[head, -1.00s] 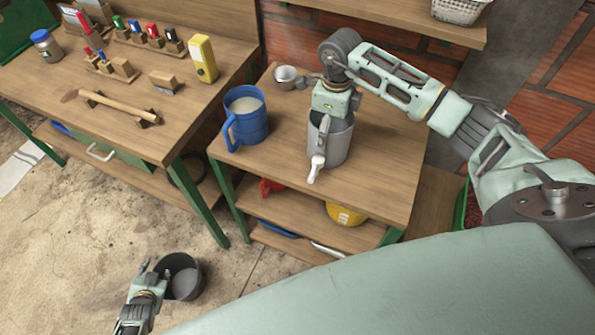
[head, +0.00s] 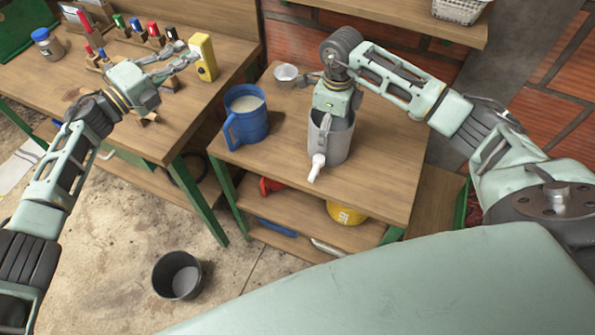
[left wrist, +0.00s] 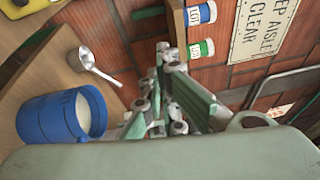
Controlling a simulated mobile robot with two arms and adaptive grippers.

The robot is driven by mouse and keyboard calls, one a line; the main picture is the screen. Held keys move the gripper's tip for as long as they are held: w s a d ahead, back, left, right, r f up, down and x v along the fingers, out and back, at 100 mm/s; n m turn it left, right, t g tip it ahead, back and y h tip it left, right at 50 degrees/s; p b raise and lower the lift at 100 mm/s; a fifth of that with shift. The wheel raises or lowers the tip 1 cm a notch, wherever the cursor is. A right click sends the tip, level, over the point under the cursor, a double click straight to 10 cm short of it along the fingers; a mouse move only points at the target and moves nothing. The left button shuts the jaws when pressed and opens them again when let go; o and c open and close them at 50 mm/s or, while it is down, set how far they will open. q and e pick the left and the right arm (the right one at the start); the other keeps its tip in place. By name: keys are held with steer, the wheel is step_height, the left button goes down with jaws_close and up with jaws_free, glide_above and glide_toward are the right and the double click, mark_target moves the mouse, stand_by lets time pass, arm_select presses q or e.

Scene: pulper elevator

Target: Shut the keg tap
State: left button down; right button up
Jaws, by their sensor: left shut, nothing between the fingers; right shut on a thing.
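The keg (head: 338,146) is a grey vessel near the front of the small wooden table. Its white tap (head: 317,166) sticks out low on the front, toward the table's front edge. My right gripper (head: 326,122) points down at the keg's top and is shut on its rim; its fingertips are partly hidden. My left gripper (head: 172,60) is shut and empty, raised over the workbench near the yellow box, well left of the keg. Its fingers also show in the left wrist view (left wrist: 172,108). The keg is not visible in that view.
A blue mug (head: 250,126) of pale liquid stands left of the keg, also in the left wrist view (left wrist: 50,120). A yellow box (head: 203,56) stands on the workbench (head: 75,70). A dark bucket (head: 170,285) is on the floor.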

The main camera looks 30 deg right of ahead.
mark_target(315, 169)
arm_select(q)
steer(key=s+d+f+m+g+y, duration=0.35)
steer(key=s+d+m+g, duration=0.6)
steer(key=s+d, duration=0.35)
steer(key=s+a+f+m+g+y, duration=0.25)
steer(key=s+f+y, duration=0.35)
steer(key=s+y, duration=0.35)
steer(key=x, duration=1.3)
steer(key=shift+s+r+m+t, duration=0.2)
steer(key=shift+m+t, duration=0.1)
steer(key=shift+m, duration=0.1)
steer(key=shift+d, duration=0.15)
steer(key=shift+n, duration=0.6)
steer(key=shift+s+d+n+t+h, duration=0.2)
steer(key=shift+s+n+t+h, duration=0.15)
steer(key=shift+n+t, duration=0.25)
